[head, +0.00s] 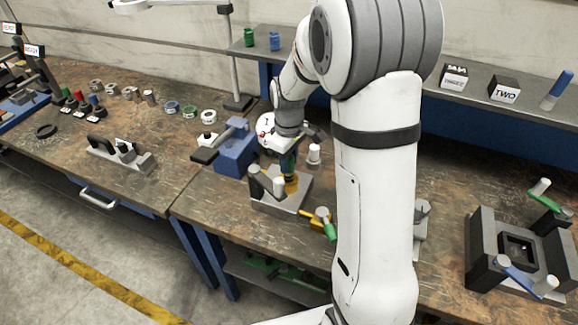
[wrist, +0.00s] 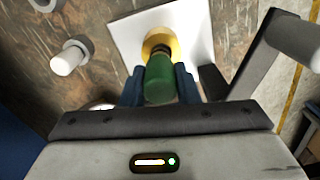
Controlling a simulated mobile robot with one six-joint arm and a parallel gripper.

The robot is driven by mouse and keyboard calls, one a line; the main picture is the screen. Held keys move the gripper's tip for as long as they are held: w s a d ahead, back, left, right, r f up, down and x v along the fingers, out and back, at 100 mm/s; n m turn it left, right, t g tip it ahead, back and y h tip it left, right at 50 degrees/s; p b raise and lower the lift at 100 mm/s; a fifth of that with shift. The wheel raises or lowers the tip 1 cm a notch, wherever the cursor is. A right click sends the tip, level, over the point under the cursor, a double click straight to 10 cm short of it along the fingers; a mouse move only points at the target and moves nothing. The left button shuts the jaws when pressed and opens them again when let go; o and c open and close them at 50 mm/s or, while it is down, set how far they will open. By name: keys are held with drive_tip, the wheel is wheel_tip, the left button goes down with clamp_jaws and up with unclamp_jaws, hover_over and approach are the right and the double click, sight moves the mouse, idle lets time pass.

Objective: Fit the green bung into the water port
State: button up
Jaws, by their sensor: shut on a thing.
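The green bung (wrist: 159,80) is between the blue fingers of my gripper (wrist: 160,88) in the wrist view, and the gripper is shut on it. The bung's far end overlaps a yellow ring (wrist: 158,37) on a pale square plate (wrist: 126,34); the ring looks like the water port. I cannot tell whether the bung's tip is inside the ring or just above it. In the head view my gripper (head: 288,163) points down over the grey fixture block (head: 270,204), with the yellow ring (head: 292,187) just below it. The bung is mostly hidden there.
A blue vice (head: 237,150) stands just left of my gripper, and a yellow-and-green handle (head: 324,225) lies at the block's right. A dark fixture (head: 515,248) with levers stands far right.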

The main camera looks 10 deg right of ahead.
drive_tip(key=shift+s+a+f, duration=0.1)
drive_tip(key=shift+s+f, duration=0.05)
drive_tip(key=shift+f, duration=1.25)
drive_tip(key=shift+f, duration=0.25)
drive_tip(key=o, duration=1.1)
drive_tip(key=shift+r, duration=0.1)
drive_tip(key=shift+c, duration=0.2)
